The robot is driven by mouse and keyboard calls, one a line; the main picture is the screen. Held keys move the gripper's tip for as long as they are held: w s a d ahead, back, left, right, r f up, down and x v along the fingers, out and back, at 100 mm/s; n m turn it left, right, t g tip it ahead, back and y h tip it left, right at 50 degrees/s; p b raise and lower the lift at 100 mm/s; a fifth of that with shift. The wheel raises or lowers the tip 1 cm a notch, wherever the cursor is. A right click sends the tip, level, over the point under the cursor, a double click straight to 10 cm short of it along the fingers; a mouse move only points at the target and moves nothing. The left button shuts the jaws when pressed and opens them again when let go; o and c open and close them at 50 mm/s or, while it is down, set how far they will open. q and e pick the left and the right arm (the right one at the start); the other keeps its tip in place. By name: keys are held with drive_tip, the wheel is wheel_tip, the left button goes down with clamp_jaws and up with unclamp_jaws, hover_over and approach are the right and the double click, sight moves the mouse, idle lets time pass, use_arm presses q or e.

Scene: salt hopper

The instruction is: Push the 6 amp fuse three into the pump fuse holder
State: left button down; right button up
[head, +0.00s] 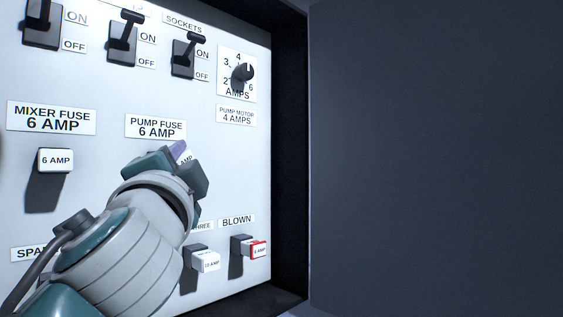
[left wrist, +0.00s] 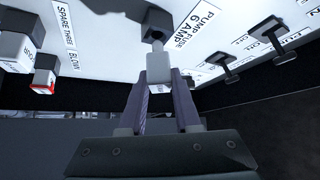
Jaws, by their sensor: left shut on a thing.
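My left gripper (head: 181,160) is at the panel just below the "PUMP FUSE 6 AMP" label (head: 156,127). In the left wrist view its two fingers (left wrist: 161,88) are shut on a pale fuse (left wrist: 158,66). The black pump fuse holder (left wrist: 157,22) is directly in front of the fuse in the left wrist view. I cannot tell how deep the fuse sits in it. The gripper hides most of the holder in the head view. My right gripper is not in view.
The mixer fuse (head: 55,160) sits in its holder to the left. A white fuse (head: 207,261) under the "THREE" label and a red-edged fuse (head: 257,249) under "BLOWN" stick out below right. Switches (head: 188,56) and an amps knob (head: 243,74) are above. A dark cabinet edge (head: 288,160) bounds the right.

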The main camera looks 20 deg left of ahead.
use_arm(q)
drive_tip(key=shift+w+a, duration=0.3)
drive_tip(key=shift+a, duration=0.45)
drive_tip(key=shift+w+a, duration=0.25)
drive_tip(key=shift+a, duration=0.45)
drive_tip(key=c, duration=0.5)
unclamp_jaws()
drive_tip(key=shift+c, duration=0.2)
drive_tip(key=shift+o, duration=0.3)
drive_tip(key=o, duration=0.4)
drive_tip(key=shift+b+v, duration=0.75)
drive_tip(key=shift+v, duration=2.25)
drive_tip(key=shift+d, duration=0.1)
